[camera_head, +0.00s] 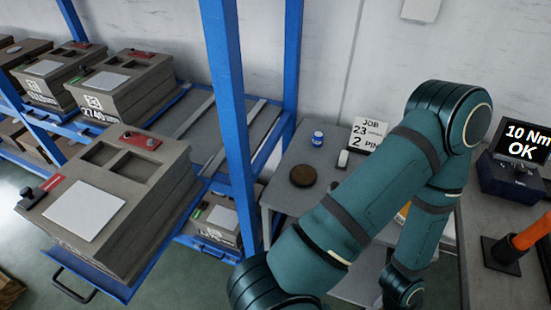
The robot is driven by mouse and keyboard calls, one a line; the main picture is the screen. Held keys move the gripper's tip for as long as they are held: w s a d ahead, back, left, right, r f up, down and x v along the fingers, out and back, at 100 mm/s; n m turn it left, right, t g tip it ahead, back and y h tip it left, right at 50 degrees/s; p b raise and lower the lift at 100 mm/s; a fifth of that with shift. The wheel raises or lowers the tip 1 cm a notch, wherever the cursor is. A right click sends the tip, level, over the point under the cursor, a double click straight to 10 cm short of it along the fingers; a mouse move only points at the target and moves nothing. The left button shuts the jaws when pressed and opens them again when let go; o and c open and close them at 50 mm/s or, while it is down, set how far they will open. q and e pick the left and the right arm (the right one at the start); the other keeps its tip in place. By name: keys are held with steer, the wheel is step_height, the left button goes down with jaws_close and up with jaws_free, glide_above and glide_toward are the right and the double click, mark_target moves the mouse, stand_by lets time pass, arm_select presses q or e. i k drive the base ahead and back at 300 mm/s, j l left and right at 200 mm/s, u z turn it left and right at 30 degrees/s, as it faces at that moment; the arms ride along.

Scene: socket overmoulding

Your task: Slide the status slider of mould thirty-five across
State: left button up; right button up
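A large grey-brown mould (160,187) sits on a pulled-out blue drawer at the left. No number is readable on it, so I cannot tell whether it is mould thirty-five. On its left edge a strip (50,184) shows red, with a black slider block (27,202) at the near end. A white plate (84,211) and two square pockets are on top. A red plate with a dark knob (140,140) is at its far edge. A teal arm of mine crosses the right half, well away from the mould. Neither gripper shows.
Blue rack posts (225,90) stand right of the mould. A lower mould (213,222) also shows green.

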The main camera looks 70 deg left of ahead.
mark_target(31, 198)
steer(key=u, duration=0.45)
steer(key=l+u, duration=0.1)
steer(key=u, duration=1.25)
steer(key=k+u, duration=0.1)
steer(key=u, duration=0.85)
steer(key=i+j+u, duration=0.1)
steer(key=u, duration=1.4)
steer(key=i+l, duration=0.05)
steer(key=l, duration=0.05)
